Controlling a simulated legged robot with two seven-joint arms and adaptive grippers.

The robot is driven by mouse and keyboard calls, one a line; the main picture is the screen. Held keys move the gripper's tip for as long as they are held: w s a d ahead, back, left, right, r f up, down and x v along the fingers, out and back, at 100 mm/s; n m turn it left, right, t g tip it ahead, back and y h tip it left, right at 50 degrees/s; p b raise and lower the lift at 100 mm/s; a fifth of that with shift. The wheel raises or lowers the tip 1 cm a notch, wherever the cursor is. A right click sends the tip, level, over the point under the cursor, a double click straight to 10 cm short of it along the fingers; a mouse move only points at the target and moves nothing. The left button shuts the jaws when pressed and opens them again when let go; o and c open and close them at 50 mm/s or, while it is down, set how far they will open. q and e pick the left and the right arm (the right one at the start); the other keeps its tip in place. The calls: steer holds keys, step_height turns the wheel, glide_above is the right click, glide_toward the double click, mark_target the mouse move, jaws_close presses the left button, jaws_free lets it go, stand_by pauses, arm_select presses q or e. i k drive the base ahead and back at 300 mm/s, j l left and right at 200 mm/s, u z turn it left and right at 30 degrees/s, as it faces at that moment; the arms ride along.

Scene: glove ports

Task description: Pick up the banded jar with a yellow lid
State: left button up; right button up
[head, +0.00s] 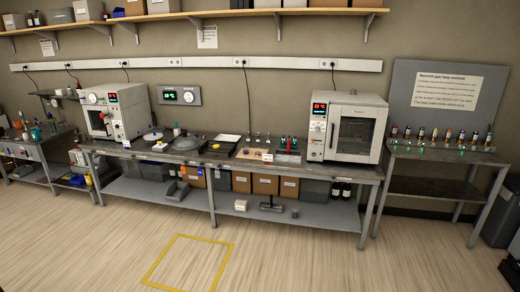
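I cannot make out a banded jar with a yellow lid for certain at this distance. A row of several small bottles (448,137) with coloured bands and dark or orange tops stands on the right-hand table (435,157), with small green lights in front. Several small glass vessels (267,139) stand on the middle bench (215,158), in front of the wall. Neither of my grippers is in view.
A white oven (356,128) and another white instrument (117,112) stand on the middle bench. Boxes and bins fill its lower shelf (325,214). A side table (40,140) is at far left. The wooden floor in front is clear, with a yellow taped square (230,262).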

mark_target(246, 149)
steer(key=i, duration=2.2)
